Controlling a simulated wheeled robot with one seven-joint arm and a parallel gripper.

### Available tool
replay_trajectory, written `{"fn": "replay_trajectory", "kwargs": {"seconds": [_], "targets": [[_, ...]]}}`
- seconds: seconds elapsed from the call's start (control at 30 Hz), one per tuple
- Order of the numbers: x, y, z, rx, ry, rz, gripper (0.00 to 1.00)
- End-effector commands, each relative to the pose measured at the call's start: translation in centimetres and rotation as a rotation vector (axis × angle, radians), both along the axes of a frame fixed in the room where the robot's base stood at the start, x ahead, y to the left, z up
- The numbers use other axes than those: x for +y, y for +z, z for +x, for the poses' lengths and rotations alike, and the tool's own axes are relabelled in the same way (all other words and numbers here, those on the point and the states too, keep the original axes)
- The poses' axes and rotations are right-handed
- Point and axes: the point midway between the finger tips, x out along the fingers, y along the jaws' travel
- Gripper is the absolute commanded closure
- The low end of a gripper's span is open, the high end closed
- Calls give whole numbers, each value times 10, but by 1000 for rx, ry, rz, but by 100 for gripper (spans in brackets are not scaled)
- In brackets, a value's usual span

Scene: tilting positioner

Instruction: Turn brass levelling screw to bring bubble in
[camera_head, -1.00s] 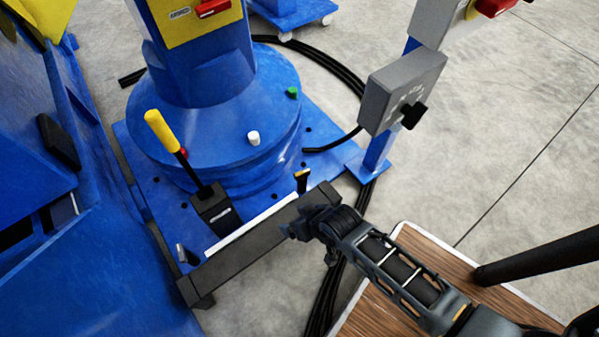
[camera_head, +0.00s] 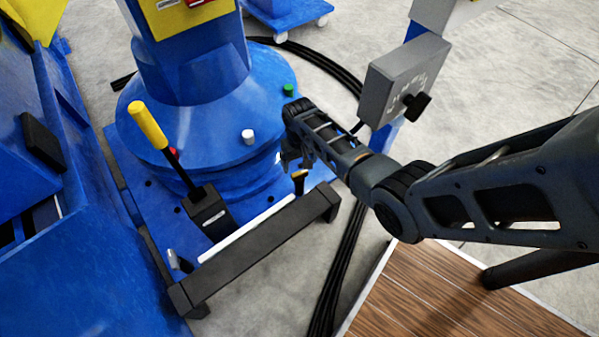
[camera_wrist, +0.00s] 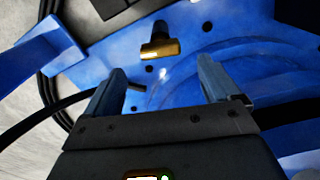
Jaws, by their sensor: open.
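The brass levelling screw (camera_head: 299,180) stands on the blue base plate (camera_head: 150,185), by the right end of the black frame. In the wrist view the brass screw (camera_wrist: 160,48) shows with a dark part behind it, ahead of my fingertips and roughly between their lines. My gripper (camera_head: 288,158) is above and slightly left of the screw in the head view. Its two fingers (camera_wrist: 162,72) are apart with nothing between them; a gap shows between them and the screw. No bubble can be made out in either view.
A black frame (camera_head: 262,245) with a white strip stands in front. A yellow-handled lever (camera_head: 150,125) rises at left. A blue column base (camera_head: 205,130) with coloured knobs is behind. A grey control box (camera_head: 400,80) stands right, near my arm. Black cables lie on the floor.

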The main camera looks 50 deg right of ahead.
Motion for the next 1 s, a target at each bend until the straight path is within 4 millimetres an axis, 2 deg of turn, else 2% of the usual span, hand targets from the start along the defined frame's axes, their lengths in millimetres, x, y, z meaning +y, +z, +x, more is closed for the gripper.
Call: {"fn": "replay_trajectory", "kwargs": {"seconds": [0.03,0.2,0.4,0.8,1.0], "targets": [[0,-13,-1,2,0,0,11],[0,-40,0,1,1,0,11],[0,-59,0,0,0,1,11],[0,-63,0,-2,0,0,12],[1,-63,0,-2,0,0,31]]}}
